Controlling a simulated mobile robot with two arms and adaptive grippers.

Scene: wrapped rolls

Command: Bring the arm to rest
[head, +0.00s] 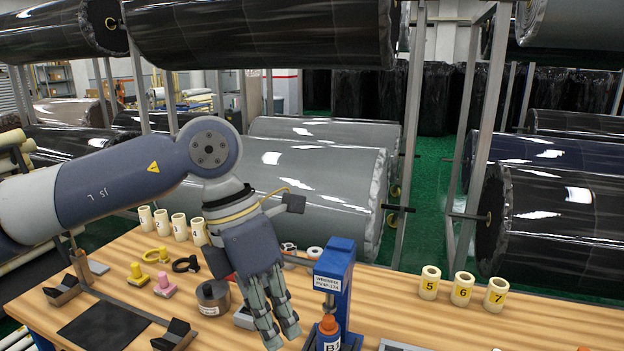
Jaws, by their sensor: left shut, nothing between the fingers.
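My left arm comes in from the left over the wooden table (420,315). Its left gripper (282,338) hangs down above the table, just left of a blue press-like stand (335,280). The left gripper's fingers are together with nothing between them. It hides part of the table behind it. My right gripper does not show in the head view.
Numbered cream cylinders stand at the back left and at the right, including cylinder 6 (462,289). A dark round container (213,297), yellow and pink pieces, a bottle (328,334) and dark V-shaped blocks (175,335) lie around the gripper. Large wrapped rolls (320,185) fill racks behind.

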